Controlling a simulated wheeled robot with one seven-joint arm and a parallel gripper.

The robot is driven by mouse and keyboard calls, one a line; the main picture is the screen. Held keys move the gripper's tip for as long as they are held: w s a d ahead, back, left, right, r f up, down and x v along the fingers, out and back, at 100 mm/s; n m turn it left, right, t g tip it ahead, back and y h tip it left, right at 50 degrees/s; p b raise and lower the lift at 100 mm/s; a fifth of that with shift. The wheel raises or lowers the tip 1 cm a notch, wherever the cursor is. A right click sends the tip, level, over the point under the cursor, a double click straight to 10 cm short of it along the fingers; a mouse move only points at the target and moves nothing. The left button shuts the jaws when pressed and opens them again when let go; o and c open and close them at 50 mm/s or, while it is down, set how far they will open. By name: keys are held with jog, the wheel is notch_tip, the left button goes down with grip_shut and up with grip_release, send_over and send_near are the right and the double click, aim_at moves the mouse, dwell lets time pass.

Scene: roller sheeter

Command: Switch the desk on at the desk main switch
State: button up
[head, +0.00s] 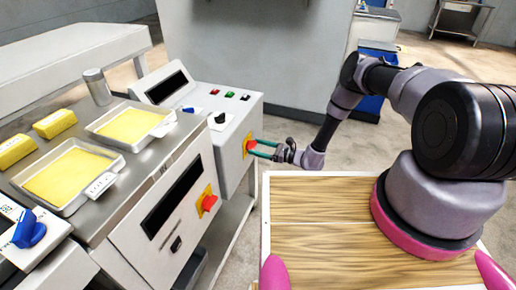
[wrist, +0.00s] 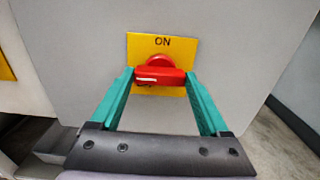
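The desk main switch is a red rotary handle (wrist: 160,76) on a yellow plate (wrist: 162,48) marked ON. It also shows on the end face of the grey control desk (head: 248,145) in the head view. The handle lies horizontally, with a white line on its left part. My gripper (wrist: 160,80) has its two teal fingers apart, one at each end of the handle. I see no clear contact between fingers and handle. In the head view my gripper (head: 256,149) points left at the switch. Any lettering below the handle is hidden or not readable.
The control desk top (head: 222,97) carries several small buttons and a black knob. To its left, a machine has another red switch (head: 208,201) on yellow and a blue knob (head: 29,229). Trays (head: 108,182) with yellow slabs lie on it. A wooden top (head: 320,235) is in front.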

jog(key=c, duration=0.3)
jog(key=shift+m, duration=0.3)
jog(key=m, duration=0.7)
jog(key=shift+w, duration=0.1)
jog(key=m, duration=1)
jog(key=shift+d+f, duration=0.1)
jog(key=shift+m, duration=0.3)
